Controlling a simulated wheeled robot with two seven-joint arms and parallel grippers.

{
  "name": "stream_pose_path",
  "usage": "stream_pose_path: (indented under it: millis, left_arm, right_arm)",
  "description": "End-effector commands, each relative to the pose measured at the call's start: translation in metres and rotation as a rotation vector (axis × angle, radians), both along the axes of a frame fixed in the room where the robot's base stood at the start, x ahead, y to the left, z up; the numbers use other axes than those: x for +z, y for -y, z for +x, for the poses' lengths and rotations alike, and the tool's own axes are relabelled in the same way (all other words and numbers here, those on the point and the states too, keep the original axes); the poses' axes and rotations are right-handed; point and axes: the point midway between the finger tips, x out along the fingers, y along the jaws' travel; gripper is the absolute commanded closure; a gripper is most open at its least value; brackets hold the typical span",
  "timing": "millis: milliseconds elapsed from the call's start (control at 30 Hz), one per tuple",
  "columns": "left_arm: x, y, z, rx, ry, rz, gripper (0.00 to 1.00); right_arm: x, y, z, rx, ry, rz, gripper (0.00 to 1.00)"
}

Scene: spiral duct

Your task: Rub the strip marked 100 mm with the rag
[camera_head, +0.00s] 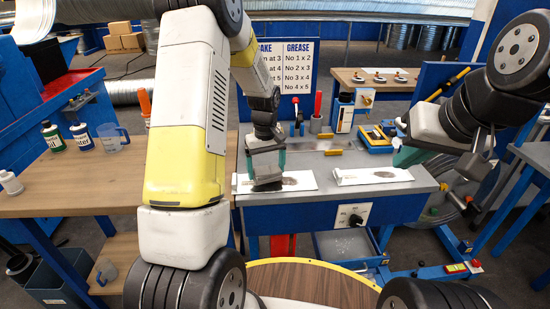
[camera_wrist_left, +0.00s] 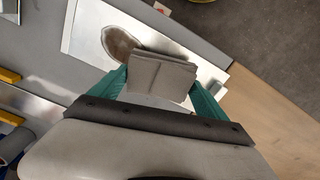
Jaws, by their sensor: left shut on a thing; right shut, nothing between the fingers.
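My left gripper (camera_head: 267,174) is shut on a grey-beige folded rag (camera_head: 267,187), low over the left metal strip (camera_head: 310,180). The rag appears to touch that strip. In the left wrist view the rag (camera_wrist_left: 160,72) sits between the teal fingers, beside a brownish smudge on the strip (camera_wrist_left: 88,22). A second strip (camera_head: 345,177) with a dark smudge lies to the right on the grey bench. No 100 mm marking is readable on either strip. My right gripper (camera_head: 405,156) is shut and empty, raised to the right of the bench.
The grey bench (camera_head: 310,205) has a dial on its front. A wooden table (camera_head: 60,188) with bottles and a jug (camera_head: 111,138) is at left. A sign (camera_head: 286,66) stands behind.

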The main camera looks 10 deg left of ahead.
Motion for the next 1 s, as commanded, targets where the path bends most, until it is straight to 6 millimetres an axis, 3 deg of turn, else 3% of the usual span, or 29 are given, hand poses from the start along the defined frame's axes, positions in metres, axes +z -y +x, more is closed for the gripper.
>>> stream_pose_path:
  millis: [1000]
  left_arm:
    - [-0.019, 0.0, 0.0, 0.0, 0.0, 0.0, 0.47]
  right_arm:
    - [0.0, 0.0, 0.0, 0.0, 0.0, 0.0, 1.0]
